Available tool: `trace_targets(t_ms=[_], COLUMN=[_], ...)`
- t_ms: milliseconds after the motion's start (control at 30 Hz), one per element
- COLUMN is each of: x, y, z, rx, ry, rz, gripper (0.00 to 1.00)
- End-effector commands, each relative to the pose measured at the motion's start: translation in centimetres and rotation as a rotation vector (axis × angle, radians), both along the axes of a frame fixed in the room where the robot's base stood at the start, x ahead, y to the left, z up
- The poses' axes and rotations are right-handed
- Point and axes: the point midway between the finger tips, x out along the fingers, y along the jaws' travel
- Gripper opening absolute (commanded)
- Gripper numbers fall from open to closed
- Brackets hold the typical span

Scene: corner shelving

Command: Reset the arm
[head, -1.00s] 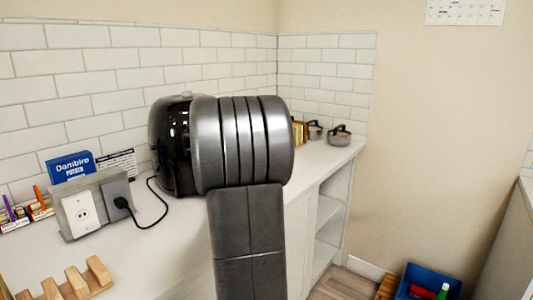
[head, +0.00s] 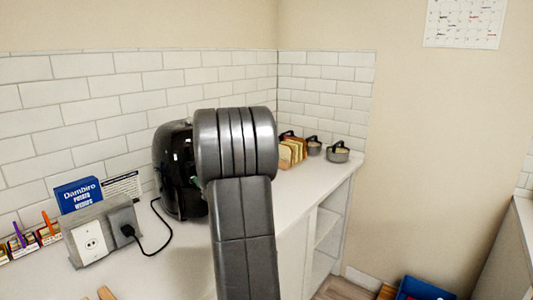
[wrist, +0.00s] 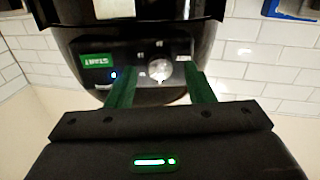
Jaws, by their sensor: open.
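My gripper (wrist: 161,88) shows in the wrist view with its two green fingers apart and nothing between them. The fingers point toward the front of a black air fryer (wrist: 230,38), which has a START label and a dial. I cannot tell whether the fingertips touch it.
An outlet box (head: 90,240) with a plugged cord and a blue box (head: 78,192) stand left on the counter. Bread slices (head: 288,155) and pots (head: 338,153) stand at the far right end. A blue bin (head: 425,290) is on the floor.

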Motion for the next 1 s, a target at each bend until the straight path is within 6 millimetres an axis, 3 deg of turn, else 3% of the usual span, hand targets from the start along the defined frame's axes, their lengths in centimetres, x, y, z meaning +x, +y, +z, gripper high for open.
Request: trace_targets(t_ms=[200,400,1000], x=[-3.3,-5.0,-5.8], y=[-3.0,-4.5,-5.2], z=[-0.2,-0.2,0.3], rx=[-0.001,-0.003,-0.003], ry=[-0.002,-0.003,-0.001], rz=[-0.005,-0.003,-0.012], gripper=[0.48,0.48,0.48])
